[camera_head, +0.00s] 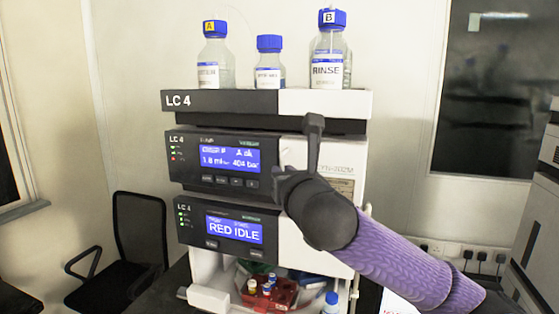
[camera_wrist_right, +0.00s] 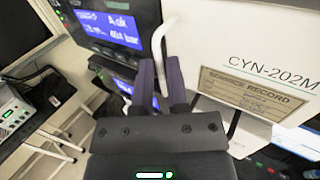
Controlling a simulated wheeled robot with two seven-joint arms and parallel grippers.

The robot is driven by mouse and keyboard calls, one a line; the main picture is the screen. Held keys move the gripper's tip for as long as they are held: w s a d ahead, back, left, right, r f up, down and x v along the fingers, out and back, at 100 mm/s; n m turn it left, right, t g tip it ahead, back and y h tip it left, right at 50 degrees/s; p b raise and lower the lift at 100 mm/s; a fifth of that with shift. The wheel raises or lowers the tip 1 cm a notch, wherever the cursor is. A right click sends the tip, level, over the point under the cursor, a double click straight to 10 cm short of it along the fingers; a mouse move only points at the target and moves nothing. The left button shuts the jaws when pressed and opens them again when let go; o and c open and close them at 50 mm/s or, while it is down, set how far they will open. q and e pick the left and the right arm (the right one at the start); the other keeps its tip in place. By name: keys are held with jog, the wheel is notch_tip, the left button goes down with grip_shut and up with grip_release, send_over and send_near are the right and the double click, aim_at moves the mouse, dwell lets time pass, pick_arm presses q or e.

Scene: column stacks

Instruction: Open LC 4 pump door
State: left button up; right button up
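The LC 4 pump module (camera_head: 225,163) is the second unit of the stack, with a blue display reading a flow and 404 bar. Its white door (camera_head: 338,158) on the right looks closed, partly hidden by my right arm. In the right wrist view the door (camera_wrist_right: 245,40) carries the label CYN-202M and a pale bar handle (camera_wrist_right: 164,32). In the head view my right gripper (camera_head: 284,183) is at the door's left part. My left gripper is out of view.
Three blue-capped bottles, including RINSE (camera_head: 327,70), stand on the stack top (camera_head: 235,101). Below the pump is a RED IDLE unit (camera_head: 232,232), then an open bay with vials in a red rack (camera_head: 268,290). A black chair (camera_head: 138,230) stands left.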

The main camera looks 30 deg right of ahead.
jog(key=shift+x, duration=0.85)
jog(key=shift+w, duration=0.1)
grip_shut()
dwell(0.7)
